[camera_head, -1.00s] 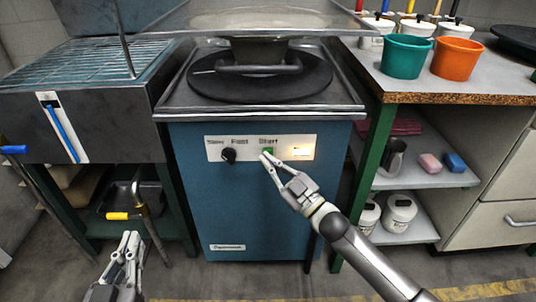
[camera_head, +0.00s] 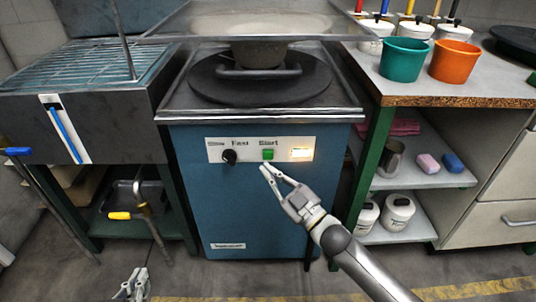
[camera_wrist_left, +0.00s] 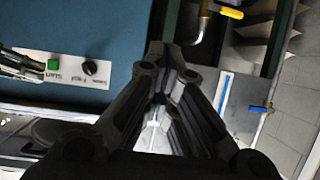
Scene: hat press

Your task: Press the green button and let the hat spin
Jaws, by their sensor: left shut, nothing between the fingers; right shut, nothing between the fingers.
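The green button (camera_head: 268,154) sits under the word Start on the white panel of the blue press (camera_head: 240,205). It also shows in the left wrist view (camera_wrist_left: 54,64). My right gripper (camera_head: 268,170) is shut and empty. Its tips are just below the button in the picture and leave it uncovered. It also shows at the left edge of the left wrist view (camera_wrist_left: 25,66). My left gripper (camera_head: 139,274) is shut and empty, low at the left. A pale hat-like bowl shape (camera_head: 258,53) stands above the dark round plate (camera_head: 225,88); whether it spins cannot be told.
A black knob (camera_head: 229,156) and a lit indicator (camera_head: 301,154) flank the button. Teal (camera_head: 403,60) and orange (camera_head: 455,62) buckets stand on the right bench. A grill table (camera_head: 85,75) stands left, with a yellow-handled pipe (camera_head: 120,215) below.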

